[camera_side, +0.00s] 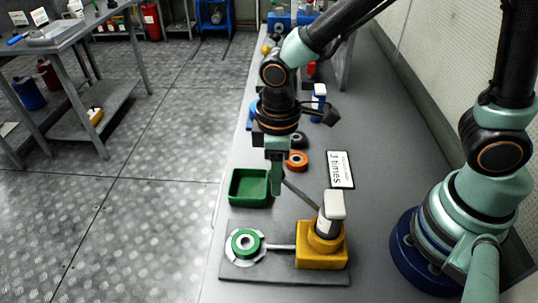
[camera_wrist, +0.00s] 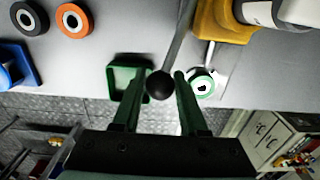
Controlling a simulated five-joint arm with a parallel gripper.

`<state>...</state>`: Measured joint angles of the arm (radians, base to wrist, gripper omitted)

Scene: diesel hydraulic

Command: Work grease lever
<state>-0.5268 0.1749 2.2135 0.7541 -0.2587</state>
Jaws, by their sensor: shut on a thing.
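The yellow grease pump (camera_side: 322,245) with a white-topped cylinder (camera_side: 331,212) stands on a grey base plate (camera_side: 285,273). Its thin grey lever (camera_side: 301,194) slants up and left from the pump to my gripper (camera_side: 276,188). In the wrist view the lever (camera_wrist: 179,38) ends in a black ball knob (camera_wrist: 160,86) between the two fingers of my gripper (camera_wrist: 160,76). My gripper is shut on the lever at its knob end. A rod runs from the pump to a green ring (camera_side: 245,243) on the same plate; the ring also shows in the wrist view (camera_wrist: 203,85).
A green open tray (camera_side: 249,188) sits left of my gripper. An orange ring (camera_side: 297,161) and a dark ring lie behind it, near a printed card (camera_side: 341,170). A perforated wall (camera_side: 450,60) runs along the bench's right. A metal table (camera_side: 70,35) stands across the floor.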

